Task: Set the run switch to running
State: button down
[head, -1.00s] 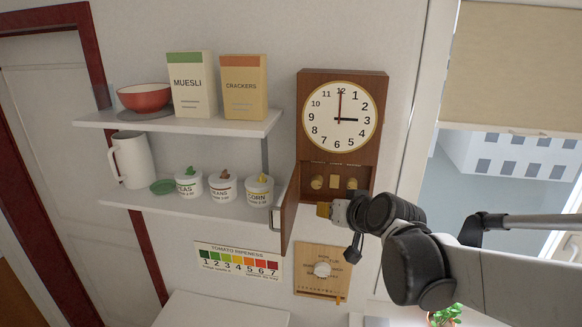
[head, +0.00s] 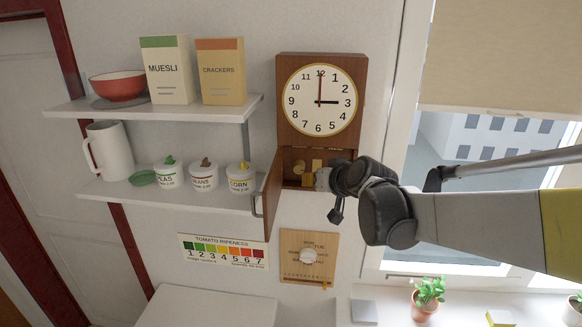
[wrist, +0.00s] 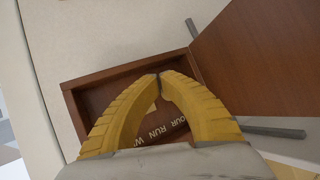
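The wooden wall clock (head: 322,100) shows about three o'clock in the head view. Its lower compartment (head: 290,184) is open, with the small door (head: 272,196) swung out to the left. Two small yellowish controls show inside, a left one (head: 298,167) and a middle one (head: 316,164); my gripper hides the right side. In the wrist view, my gripper (wrist: 160,77) has its yellow fingertips together in front of the compartment, with nothing seen between them. The label (wrist: 160,134) reads partly "OUR RUN W". The fingers hide the controls there, so I cannot tell the switch position or any contact.
Shelves (head: 190,110) with boxes, a bowl, a pitcher and lidded jars are left of the clock. A wooden dial board (head: 307,275) hangs below. The window and a potted plant (head: 428,293) are at right. The open door (wrist: 265,55) stands close beside my fingers.

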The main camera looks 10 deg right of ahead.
aim_at(311, 188)
jog(key=shift+w+d+f+b, duration=0.1)
jog(key=shift+w+d+b, duration=0.1)
jog(key=shift+w, duration=0.35)
jog(key=shift+w+d+f+b, duration=0.1)
jog(key=shift+w+d, duration=0.05)
jog(key=shift+w, duration=0.35)
jog(key=shift+w, duration=0.1)
dwell(0.7)
jog(key=shift+w+d, duration=0.15)
jog(key=shift+w, duration=0.15)
jog(key=shift+w+d+b, duration=0.1)
jog(key=shift+w+b, duration=0.2)
jog(key=shift+b, duration=0.05)
dwell(0.8)
jog(key=shift+s, duration=0.1)
jog(key=shift+s+a, duration=0.25)
jog(key=shift+s, duration=0.4)
